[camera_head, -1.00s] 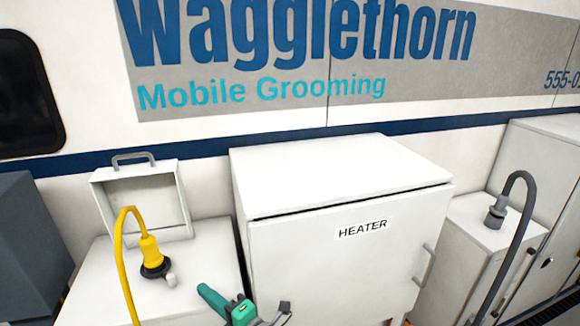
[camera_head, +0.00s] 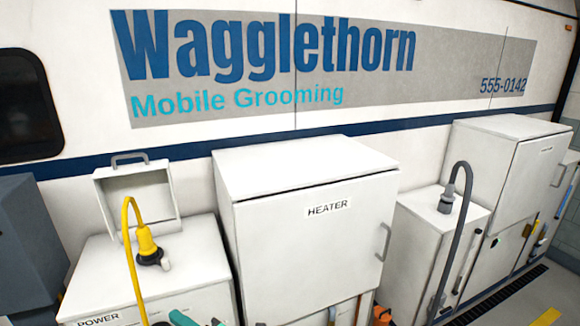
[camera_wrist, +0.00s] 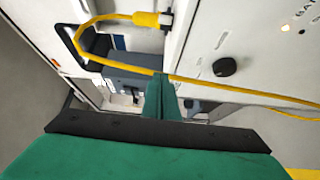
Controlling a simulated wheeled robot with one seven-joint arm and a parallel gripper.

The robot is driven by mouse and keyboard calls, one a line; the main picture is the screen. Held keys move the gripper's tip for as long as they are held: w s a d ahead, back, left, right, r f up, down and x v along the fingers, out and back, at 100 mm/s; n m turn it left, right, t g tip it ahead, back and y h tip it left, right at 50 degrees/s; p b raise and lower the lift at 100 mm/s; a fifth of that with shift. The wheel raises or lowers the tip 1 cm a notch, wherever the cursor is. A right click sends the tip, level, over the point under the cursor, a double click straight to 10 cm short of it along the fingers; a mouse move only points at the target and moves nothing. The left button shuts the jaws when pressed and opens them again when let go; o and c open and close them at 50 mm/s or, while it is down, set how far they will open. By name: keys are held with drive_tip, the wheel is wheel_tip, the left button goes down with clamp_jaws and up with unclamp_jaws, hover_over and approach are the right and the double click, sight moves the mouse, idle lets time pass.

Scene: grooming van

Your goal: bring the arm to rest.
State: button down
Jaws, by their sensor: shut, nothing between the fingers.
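In the wrist view my gripper (camera_wrist: 160,88) shows as green fingers close together, shut and empty. The fingertips cannot be made out there. The yellow cable (camera_wrist: 215,84) crosses the wrist view just beyond the fingers; I cannot tell how close it is.
The white power box (camera_head: 190,275) has an open lid (camera_head: 140,195) and a yellow plug (camera_head: 147,245) on it. The heater box (camera_head: 310,250) stands in the middle, its door shut. A grey hose (camera_head: 456,235) rises from a white box (camera_head: 405,250) at the right. The van wall is behind.

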drive_tip(key=s+d+f+m+t+h, duration=0.3)
drive_tip(key=s+d+f+m+h, duration=0.25)
drive_tip(key=d+f+m, duration=0.35)
drive_tip(key=s+d+f+m+t+h, duration=0.2)
drive_tip(key=s+d+f+m+h, duration=0.4)
drive_tip(key=f+m, duration=0.45)
drive_tip(key=s+d+r+m+h, duration=0.1)
drive_tip(key=s+d+m, duration=0.4)
drive_tip(key=s, duration=0.7)
drive_tip(key=s+d+r+m+h, duration=0.2)
drive_tip(key=s+d+m, duration=0.2)
drive_tip(key=s, duration=0.8)
drive_tip(key=shift+d+r+m+t+h, duration=0.25)
drive_tip(key=shift+d+m+t+h, duration=0.15)
drive_tip(key=shift+d, duration=0.2)
